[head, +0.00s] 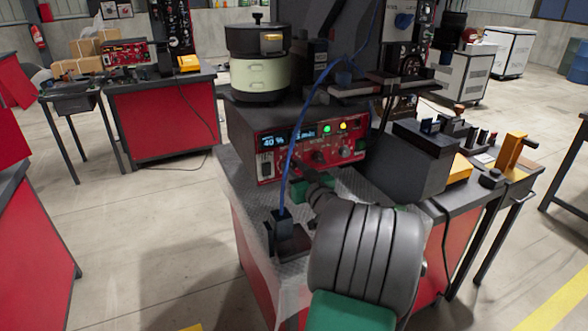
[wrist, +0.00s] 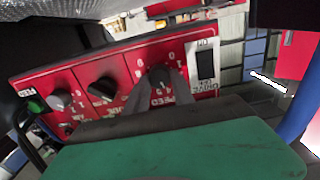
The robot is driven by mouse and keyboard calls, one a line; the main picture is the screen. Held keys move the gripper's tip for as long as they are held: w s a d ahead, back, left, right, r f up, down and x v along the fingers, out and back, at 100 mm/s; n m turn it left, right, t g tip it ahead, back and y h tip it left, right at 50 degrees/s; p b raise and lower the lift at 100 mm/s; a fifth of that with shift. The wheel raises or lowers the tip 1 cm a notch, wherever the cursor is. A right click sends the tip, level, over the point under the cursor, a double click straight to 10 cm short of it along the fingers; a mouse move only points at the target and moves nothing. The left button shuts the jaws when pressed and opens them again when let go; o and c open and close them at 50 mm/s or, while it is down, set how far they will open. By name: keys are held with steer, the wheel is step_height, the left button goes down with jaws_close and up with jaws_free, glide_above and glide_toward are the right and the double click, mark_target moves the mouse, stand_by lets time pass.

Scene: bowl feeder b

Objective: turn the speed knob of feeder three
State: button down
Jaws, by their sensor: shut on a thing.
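The feeder has a red control panel (head: 270,168) with a lit display (head: 274,141) reading 40 % on its left part. The same panel (wrist: 40,72) fills much of the wrist view. The speed knob (wrist: 159,77) is dark and round, with a partly visible SPEED label beside it. My gripper (wrist: 164,88) is shut on this knob, a finger on each side. In the head view my gripper (head: 303,171) reaches the panel's lower left part and hides the knob. I cannot read a feeder number.
A blue cable (head: 293,150) hangs in front of the panel. A dark box (head: 408,160) stands at right.

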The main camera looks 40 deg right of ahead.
steer(key=shift+m, duration=2.8)
steer(key=c, duration=1.1)
jaws_free()
steer(key=shift+d, duration=0.1)
steer(key=shift+s, duration=0.1)
steer(key=b+v, duration=0.1)
steer(key=v, duration=0.6)
steer(key=shift+s, duration=0.3)
